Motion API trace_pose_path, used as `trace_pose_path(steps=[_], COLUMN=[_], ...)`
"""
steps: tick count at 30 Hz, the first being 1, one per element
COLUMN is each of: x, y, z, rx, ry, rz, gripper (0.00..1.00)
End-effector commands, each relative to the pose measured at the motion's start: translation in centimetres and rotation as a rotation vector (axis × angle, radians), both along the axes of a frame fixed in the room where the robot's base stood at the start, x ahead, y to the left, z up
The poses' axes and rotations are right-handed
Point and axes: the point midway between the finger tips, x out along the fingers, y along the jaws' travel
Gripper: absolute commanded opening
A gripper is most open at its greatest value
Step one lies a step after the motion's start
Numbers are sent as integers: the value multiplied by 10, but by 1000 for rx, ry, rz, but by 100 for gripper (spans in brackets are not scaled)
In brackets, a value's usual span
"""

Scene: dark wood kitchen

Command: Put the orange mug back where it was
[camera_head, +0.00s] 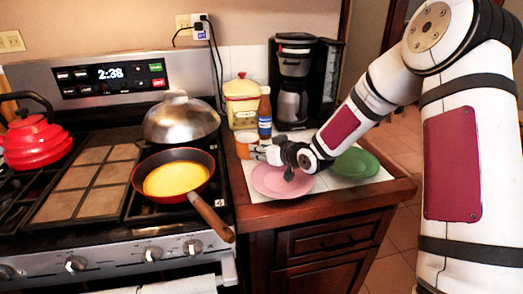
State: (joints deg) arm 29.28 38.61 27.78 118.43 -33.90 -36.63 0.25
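An orange mug-like thing (245,141) stands on the counter between the stove and my gripper, in front of the yellow-and-white canister. It is small in the picture and partly hidden, so I cannot make out its handle. My gripper (268,156) is just right of it, low above the counter at the pink plate's back edge. The fingers are small and blend with what lies behind them. I cannot tell whether they touch the mug or are open or shut.
A pink plate (270,184) and a green plate (356,164) lie on the white counter mat. A sauce bottle (264,115), canister (241,108) and coffee maker (293,72) stand behind. On the stove left, a pan's handle (211,217) sticks out toward the counter.

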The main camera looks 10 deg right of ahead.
Motion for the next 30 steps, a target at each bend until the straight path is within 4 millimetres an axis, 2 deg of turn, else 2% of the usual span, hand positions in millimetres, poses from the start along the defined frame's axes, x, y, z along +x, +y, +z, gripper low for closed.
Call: trace_pose_path(steps=[5,18,24,30], x=[-15,-86,-100,-103], y=[-7,-38,-43,-44], z=[9,42,47,48], rx=[-2,-2,-1,-13], ry=[-1,-2,-1,8], rz=[-1,-1,-1,-4], gripper=[29,29,29,29])
